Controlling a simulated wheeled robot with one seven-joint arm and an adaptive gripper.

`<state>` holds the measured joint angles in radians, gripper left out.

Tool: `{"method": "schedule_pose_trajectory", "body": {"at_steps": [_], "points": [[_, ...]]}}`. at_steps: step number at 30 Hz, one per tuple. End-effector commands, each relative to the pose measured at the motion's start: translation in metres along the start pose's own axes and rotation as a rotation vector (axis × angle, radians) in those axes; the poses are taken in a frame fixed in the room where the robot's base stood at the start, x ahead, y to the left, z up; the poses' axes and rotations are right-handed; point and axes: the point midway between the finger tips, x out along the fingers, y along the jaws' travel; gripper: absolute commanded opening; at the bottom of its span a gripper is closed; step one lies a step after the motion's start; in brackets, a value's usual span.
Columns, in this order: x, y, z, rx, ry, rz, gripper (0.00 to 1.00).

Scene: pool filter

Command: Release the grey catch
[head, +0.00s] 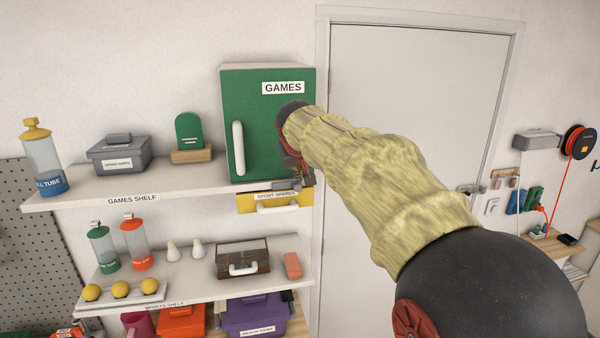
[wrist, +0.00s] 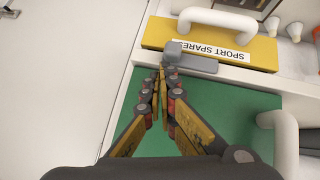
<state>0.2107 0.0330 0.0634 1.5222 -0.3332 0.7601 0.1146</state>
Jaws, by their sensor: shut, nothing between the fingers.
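The grey catch (wrist: 197,64) is a flat bar with a raised block at one end. It lies along the edge of the yellow SPORT SPARES drawer (wrist: 225,52), beside the green GAMES cabinet (wrist: 225,110). In the head view the catch (head: 287,185) shows just above the yellow drawer (head: 283,201), under the green cabinet (head: 250,110). My gripper (wrist: 164,74) is shut and empty, its fingertips close to the block end of the catch. I cannot tell whether they touch it. In the head view my gripper (head: 300,178) is partly hidden by my arm.
The cabinet's white handle (head: 239,151) sticks out left of my gripper. The drawer's white handle (head: 278,208) hangs below the catch. The games shelf (head: 130,187) carries a tube, a grey box and a green item. A closed white door (head: 400,90) stands to the right.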

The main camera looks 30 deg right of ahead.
Motion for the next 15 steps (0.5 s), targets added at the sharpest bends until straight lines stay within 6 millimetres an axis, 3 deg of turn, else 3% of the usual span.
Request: {"method": "schedule_pose_trajectory", "body": {"at_steps": [10,15], "points": [[-0.009,0.003,-0.009,0.000,0.001,0.000,0.00],[-0.027,0.009,-0.025,0.000,0.003,0.000,0.00]]}}
